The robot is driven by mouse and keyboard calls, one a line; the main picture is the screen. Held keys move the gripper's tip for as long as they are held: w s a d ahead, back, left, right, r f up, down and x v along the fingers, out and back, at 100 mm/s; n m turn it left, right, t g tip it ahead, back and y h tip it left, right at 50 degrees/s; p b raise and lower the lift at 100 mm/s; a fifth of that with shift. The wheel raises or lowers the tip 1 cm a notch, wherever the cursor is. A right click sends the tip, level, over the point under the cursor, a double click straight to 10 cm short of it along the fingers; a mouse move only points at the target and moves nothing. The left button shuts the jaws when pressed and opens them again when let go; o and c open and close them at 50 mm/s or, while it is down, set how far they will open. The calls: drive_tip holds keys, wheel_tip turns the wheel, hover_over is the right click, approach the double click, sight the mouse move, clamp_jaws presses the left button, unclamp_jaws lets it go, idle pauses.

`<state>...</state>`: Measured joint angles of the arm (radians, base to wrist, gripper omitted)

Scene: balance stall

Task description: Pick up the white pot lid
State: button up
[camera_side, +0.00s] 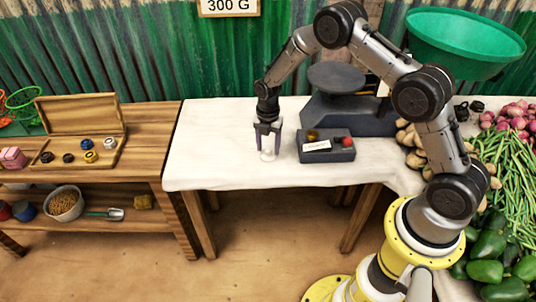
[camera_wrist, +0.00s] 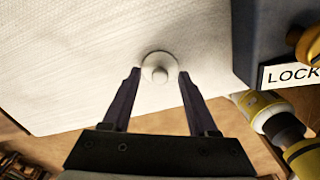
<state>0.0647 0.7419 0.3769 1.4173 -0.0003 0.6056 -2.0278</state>
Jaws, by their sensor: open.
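The white pot lid (camera_wrist: 158,68) lies on the white cloth of the table, a small round piece with a knob facing the wrist camera. In the side view the lid (camera_side: 267,155) shows as a small white shape below my gripper. My gripper (camera_side: 268,137) points down over it. In the wrist view my gripper (camera_wrist: 159,75) is open, its two dark fingers on either side of the line to the lid. Nothing is between the fingers that I can make out as held. Whether the fingertips reach down beside the knob is hard to tell.
A dark box (camera_side: 327,153) with a LOCK label, a yellow knob and a red knob stands right of my gripper. Behind it is a dark balance scale (camera_side: 345,112). Vegetables (camera_side: 495,170) lie far right. The cloth (camera_side: 205,150) left of my gripper is clear.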

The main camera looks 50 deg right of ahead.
clamp_jaws()
idle(0.4)
